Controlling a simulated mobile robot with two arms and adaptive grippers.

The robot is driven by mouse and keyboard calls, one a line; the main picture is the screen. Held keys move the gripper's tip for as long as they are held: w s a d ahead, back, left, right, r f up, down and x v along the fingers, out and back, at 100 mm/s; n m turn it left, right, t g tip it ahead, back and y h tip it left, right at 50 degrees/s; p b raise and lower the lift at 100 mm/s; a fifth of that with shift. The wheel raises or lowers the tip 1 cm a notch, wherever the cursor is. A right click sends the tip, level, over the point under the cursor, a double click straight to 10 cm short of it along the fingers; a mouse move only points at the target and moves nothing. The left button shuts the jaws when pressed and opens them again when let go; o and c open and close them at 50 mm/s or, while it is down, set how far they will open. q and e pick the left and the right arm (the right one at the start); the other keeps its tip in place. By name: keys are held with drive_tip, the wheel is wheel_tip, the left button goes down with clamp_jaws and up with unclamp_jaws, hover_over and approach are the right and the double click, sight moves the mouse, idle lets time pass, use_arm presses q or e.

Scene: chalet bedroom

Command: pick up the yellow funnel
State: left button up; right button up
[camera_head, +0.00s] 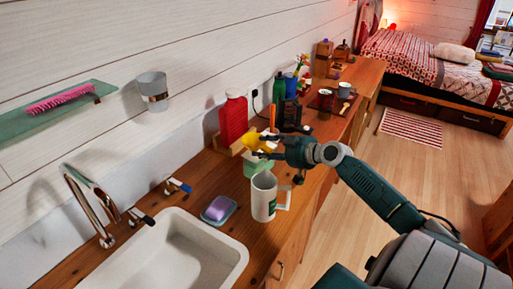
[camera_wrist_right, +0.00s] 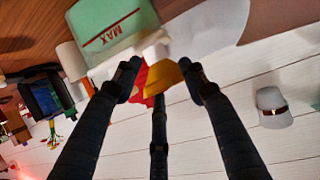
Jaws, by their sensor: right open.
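The yellow funnel (camera_head: 257,141) is above the wooden counter, just behind a pale green container (camera_head: 256,164). My right gripper (camera_head: 268,147) reaches in from the right, with its fingertips close beside the funnel. In the right wrist view the fingers of the right gripper (camera_wrist_right: 160,74) are spread apart, and the funnel (camera_wrist_right: 162,76) shows yellow between and beyond the tips. Part of the funnel is hidden there by the container (camera_wrist_right: 112,22), marked MAX. I cannot tell whether a finger touches the funnel. My left gripper is out of view.
A red bottle (camera_head: 234,120) stands behind, near the wall. A purple soap on a dish (camera_head: 219,211) and a white sink (camera_head: 185,262) are to the left. Dark items (camera_head: 291,115) crowd the counter beyond the gripper.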

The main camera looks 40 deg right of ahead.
drive_tip(key=shift+s, duration=0.1)
drive_tip(key=c, duration=0.9)
drive_tip(key=shift+r, duration=0.1)
